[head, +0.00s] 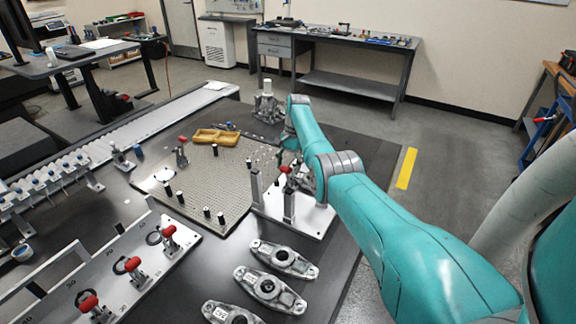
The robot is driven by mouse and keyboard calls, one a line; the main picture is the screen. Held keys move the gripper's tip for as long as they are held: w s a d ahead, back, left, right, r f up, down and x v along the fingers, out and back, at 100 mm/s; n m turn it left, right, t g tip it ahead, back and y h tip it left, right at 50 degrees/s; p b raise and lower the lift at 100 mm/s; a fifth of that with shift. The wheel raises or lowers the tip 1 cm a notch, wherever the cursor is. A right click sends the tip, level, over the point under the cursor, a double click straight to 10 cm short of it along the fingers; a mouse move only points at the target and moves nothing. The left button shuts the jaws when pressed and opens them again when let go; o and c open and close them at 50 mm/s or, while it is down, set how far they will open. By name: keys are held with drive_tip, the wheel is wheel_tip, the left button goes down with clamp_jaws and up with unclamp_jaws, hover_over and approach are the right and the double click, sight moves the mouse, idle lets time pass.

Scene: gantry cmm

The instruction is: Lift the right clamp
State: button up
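A toggle clamp with a red handle (285,169) stands at the right, near the white plate with uprights (299,221). My teal arm and wrist are close beside it and cover part of it. Another red-handled clamp (182,150) stands on the perforated plate (215,180) to the left. My gripper (283,157) is at the end of the arm, just by the right clamp's handle. It is small and partly hidden by my wrist, so I cannot tell whether its fingers touch the handle or are open.
Several metal castings (284,259) lie at the front of the dark table. A rack with red-handled clamps (137,270) is at front left. A metal fixture (267,106) stands behind.

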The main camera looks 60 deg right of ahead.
drive_tip(key=shift+r, duration=0.1)
drive_tip(key=v, duration=1.1)
drive_tip(key=shift+r, duration=0.4)
drive_tip(key=shift+w, duration=0.15)
